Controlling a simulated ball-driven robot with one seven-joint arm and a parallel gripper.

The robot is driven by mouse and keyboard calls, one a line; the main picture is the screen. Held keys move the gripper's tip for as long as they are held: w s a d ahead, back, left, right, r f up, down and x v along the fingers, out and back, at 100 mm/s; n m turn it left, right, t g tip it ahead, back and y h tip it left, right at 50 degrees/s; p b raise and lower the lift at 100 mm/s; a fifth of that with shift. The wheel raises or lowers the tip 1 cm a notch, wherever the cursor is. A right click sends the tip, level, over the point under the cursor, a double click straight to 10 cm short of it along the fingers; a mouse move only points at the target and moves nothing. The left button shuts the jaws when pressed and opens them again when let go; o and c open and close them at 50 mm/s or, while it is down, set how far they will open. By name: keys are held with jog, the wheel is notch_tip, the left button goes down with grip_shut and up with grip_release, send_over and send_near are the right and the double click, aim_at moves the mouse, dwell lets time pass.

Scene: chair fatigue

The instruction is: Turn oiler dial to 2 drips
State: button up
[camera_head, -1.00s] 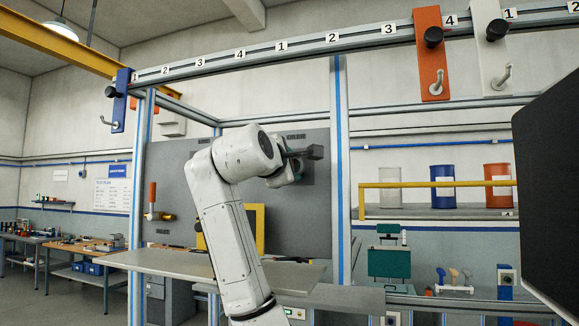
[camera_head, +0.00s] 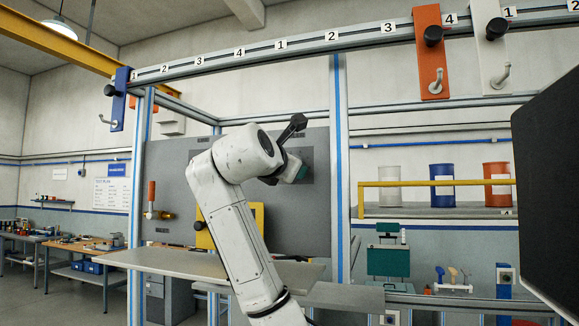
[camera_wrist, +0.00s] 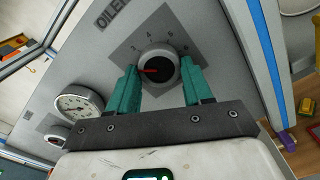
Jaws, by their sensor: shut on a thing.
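In the wrist view the oiler dial (camera_wrist: 158,66) is a round dark knob with a pale rim and a red pointer. It sits on a grey diamond plate (camera_wrist: 199,38) with small numbers around it, beside the OILER lettering (camera_wrist: 112,12). The red pointer points left in this picture; the exact number it indicates is hard to read. My gripper (camera_wrist: 161,76) has its two teal fingers on either side of the dial, shut on it. In the head view my arm hides the dial; a teal finger shows at the grey panel (camera_head: 318,198).
A blue-striped frame post (camera_wrist: 268,60) stands to the right. In the head view a grey tabletop (camera_head: 165,263) lies below my arm.

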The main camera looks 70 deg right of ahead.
jog(key=shift+f+n, duration=0.15)
jog(key=shift+n, duration=0.15)
jog(key=o, duration=1)
jog(key=shift+o, duration=0.2)
jog(key=shift+a, duration=0.1)
jog(key=a+b, duration=0.4)
jog(key=a, duration=0.6)
jog(key=shift+s+a, duration=0.35)
jog(key=shift+a, duration=0.1)
